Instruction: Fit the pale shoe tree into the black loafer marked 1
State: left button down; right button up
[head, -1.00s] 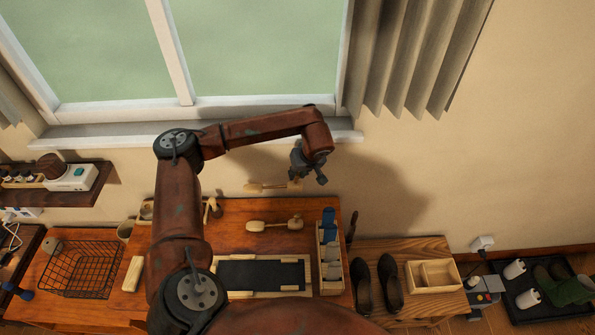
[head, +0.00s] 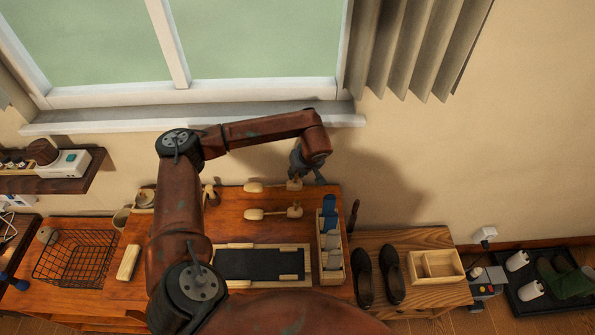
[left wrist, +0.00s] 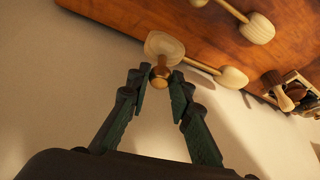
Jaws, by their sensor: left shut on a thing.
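My left gripper (head: 308,178) is shut on the knob of a pale wooden shoe tree (head: 254,188). It is held at the back edge of the bench, and its heel block (left wrist: 165,47) and toe block (left wrist: 232,77) show in the left wrist view. A second, similar shoe tree (head: 270,214) lies on the bench just in front. Two black loafers (head: 363,278) (head: 391,276) stand side by side on the lower wooden bench, right of the gripper. Their number marks are too small to read. My right gripper is out of view.
A black mat (head: 260,264) lies at the front of the bench (head: 230,220). A divided wooden box (head: 436,266) is right of the loafers. A wire basket (head: 75,262) is far left.

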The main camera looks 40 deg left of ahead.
aim_at(297, 182)
pick_arm(q)
jog(key=shift+f+b, duration=1.2)
jog(key=shift+f, duration=0.9)
jog(key=shift+f+b, duration=0.35)
jog(key=shift+f, duration=0.2)
jog(key=c, duration=1.7)
grip_release()
jog(key=shift+o, duration=0.2)
jog(key=v, duration=1.2)
